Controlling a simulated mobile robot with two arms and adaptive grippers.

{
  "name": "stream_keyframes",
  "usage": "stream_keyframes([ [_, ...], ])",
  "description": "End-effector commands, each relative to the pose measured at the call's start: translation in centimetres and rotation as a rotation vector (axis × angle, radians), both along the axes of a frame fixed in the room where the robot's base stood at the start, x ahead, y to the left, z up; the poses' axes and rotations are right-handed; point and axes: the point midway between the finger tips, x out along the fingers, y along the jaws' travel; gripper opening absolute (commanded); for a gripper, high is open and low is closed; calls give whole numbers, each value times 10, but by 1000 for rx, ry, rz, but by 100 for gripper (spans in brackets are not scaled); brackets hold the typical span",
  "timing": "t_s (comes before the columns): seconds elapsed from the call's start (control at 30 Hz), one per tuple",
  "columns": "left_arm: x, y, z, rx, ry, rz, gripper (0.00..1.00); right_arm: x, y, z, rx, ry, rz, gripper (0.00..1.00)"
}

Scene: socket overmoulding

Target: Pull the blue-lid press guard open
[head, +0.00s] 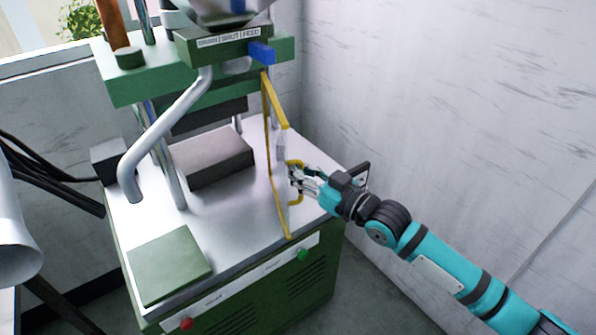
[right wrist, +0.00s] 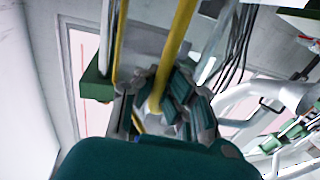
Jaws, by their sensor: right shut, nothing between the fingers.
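The press guard (head: 279,205) is a thin panel in a yellow frame, seen nearly edge-on in the head view. It stands swung outward at the right side of the press (head: 150,80), and the press bed is open to view. A small yellow handle (head: 298,163) sticks out of the guard's right face. My right gripper (head: 299,178) is at this handle, with its fingers shut. In the right wrist view, a yellow bar (right wrist: 172,55) runs down to the fingers (right wrist: 160,90); firm contact is unclear. A blue block (head: 262,52) sits high on the press. My left gripper is out of view.
A grey block (head: 212,157) sits on the metal bed under the press head. A green plate (head: 170,266) lies at the front left. A bent grey pipe (head: 165,130) hangs at the left. A white wall (head: 450,90) stands close on the right.

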Motion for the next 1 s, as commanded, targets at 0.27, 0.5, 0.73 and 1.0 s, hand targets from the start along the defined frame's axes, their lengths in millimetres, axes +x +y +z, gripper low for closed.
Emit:
stream_keyframes([
  [0.27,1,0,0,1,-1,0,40,-1,1,-7,-6,13,4,0],
  [0.5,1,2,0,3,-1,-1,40,-1,1,-7,-7,14,3,0],
  [0.73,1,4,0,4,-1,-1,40,-1,1,-8,-8,14,3,8],
  [1.0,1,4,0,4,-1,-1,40,0,0,-4,-5,6,1,34],
])
